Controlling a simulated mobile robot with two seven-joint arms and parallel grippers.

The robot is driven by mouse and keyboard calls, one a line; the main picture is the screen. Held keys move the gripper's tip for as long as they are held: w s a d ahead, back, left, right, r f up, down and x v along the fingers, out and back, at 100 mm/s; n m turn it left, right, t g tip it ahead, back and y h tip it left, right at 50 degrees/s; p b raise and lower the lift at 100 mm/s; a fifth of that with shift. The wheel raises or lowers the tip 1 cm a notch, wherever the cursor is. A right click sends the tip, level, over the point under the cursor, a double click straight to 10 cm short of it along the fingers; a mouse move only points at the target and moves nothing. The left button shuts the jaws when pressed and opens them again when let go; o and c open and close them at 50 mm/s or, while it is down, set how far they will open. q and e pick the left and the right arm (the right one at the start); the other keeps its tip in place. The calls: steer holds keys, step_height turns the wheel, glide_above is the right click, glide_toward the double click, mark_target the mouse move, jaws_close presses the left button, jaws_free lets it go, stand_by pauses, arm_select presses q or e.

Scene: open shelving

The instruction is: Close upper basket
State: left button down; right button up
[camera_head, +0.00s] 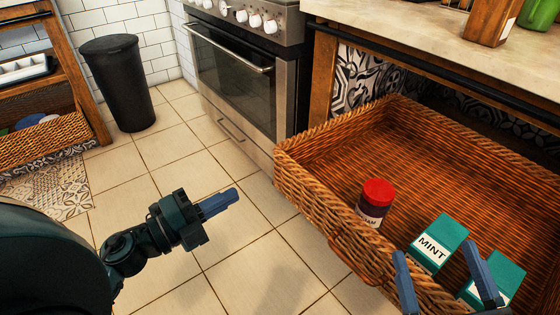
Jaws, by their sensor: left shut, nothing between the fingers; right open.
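The brown wicker basket (308,186) is pulled out from under the counter at the right. In it are a jar with a red lid (377,192), a teal box marked MINT (437,243) and another teal box (503,277). My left gripper (232,194) is shut and empty over the floor, left of the basket and apart from it. My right gripper (440,255) is open at the bottom right, its two blue fingers apart near the basket's front edge. I cannot tell whether it touches the rim. The basket's right end is cut off.
An oven (245,85) stands behind the basket. The counter (420,32) overhangs the basket's back. A dark bin (117,85) stands at the back left, beside a wooden shelf with another wicker basket (45,139). The tiled floor (165,150) between them is clear.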

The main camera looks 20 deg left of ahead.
arm_select(q)
steer(key=a+f, duration=0.1)
steer(key=a, duration=0.1)
glide_toward(288, 167)
steer(key=shift+g+y, duration=0.3)
steer(key=x, duration=0.6)
steer(key=shift+w+d+r, duration=0.2)
steer(key=shift+w+r, duration=0.1)
steer(key=shift+w, duration=0.05)
arm_select(e)
steer(key=shift+f, duration=0.3)
steer(key=shift+s, duration=0.1)
